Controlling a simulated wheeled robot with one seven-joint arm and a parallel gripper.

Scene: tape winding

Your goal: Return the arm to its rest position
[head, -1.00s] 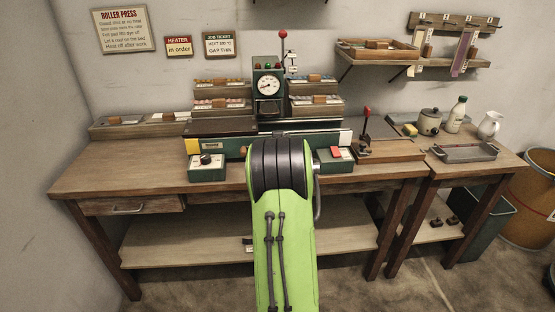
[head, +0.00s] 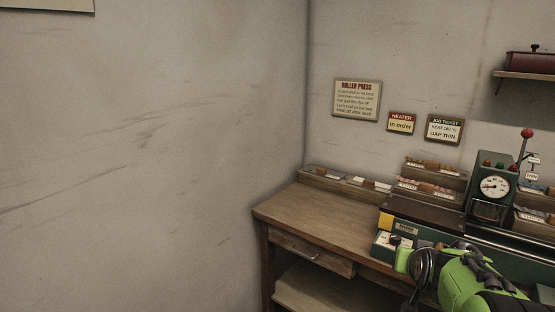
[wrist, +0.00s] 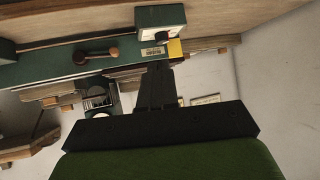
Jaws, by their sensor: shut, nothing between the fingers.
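My gripper (wrist: 159,72) shows in the wrist view as two black fingers held together, empty, with the bench equipment beyond them. That view is upside down. In the head view my green arm is folded at the lower right, in front of the bench, and I cannot make out the fingers there. The green roller press with its round gauge (head: 494,185) stands behind the arm. A small control box (wrist: 162,20) with a dark knob is at the top of the wrist view. I cannot tell the gap between fingers and equipment.
The wooden bench (head: 312,222) has a clear top at its left end and a drawer (head: 310,252) below. A low card tray (head: 345,181) stands at its back. A bare wall (head: 150,170) fills the left. Signs, including the roller press sign (head: 357,100), hang behind.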

